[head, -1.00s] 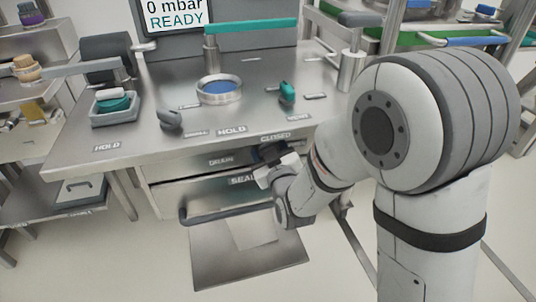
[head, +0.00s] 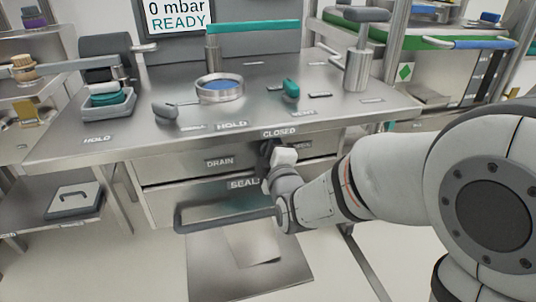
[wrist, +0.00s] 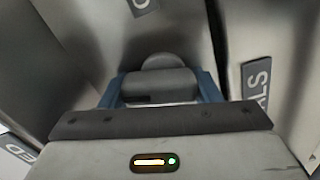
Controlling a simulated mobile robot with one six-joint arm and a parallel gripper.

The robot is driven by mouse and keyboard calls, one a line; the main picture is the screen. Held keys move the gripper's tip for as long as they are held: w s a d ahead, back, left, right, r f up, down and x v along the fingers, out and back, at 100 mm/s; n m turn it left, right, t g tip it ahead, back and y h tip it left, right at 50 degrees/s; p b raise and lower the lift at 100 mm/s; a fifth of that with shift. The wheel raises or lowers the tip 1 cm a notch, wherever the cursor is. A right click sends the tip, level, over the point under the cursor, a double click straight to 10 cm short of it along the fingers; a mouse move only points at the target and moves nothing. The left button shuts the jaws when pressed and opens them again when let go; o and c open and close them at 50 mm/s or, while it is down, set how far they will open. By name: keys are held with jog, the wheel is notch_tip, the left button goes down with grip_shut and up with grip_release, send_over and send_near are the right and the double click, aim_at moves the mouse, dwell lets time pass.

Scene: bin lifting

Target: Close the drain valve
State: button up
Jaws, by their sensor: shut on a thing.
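The drain valve's grey rounded handle (wrist: 165,78) sits between the two blue fingers of my gripper (wrist: 160,90) in the wrist view, and the gripper is shut on it. In the head view my gripper (head: 268,155) is at the bench front, right of the DRAIN label (head: 220,162) and just below the CLOSED label (head: 279,133). The gripper hides most of the valve there, so I cannot tell the handle's exact angle against the labels.
The SEAL drawer (head: 215,196) with its bar handle (head: 228,219) lies just below my gripper. On the bench top are a round port (head: 219,88), a teal knob (head: 290,90) and a grey lever (head: 165,109). The screen (head: 177,14) reads 0 mbar READY.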

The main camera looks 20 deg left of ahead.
jog(key=shift+a+n+b, duration=0.1)
jog(key=shift+n+b, duration=0.4)
jog(key=shift+n, duration=1.1)
jog(key=o, duration=1)
jog(key=v, duration=0.7)
jog(key=shift+s+d, duration=0.2)
jog(key=shift+s, duration=0.15)
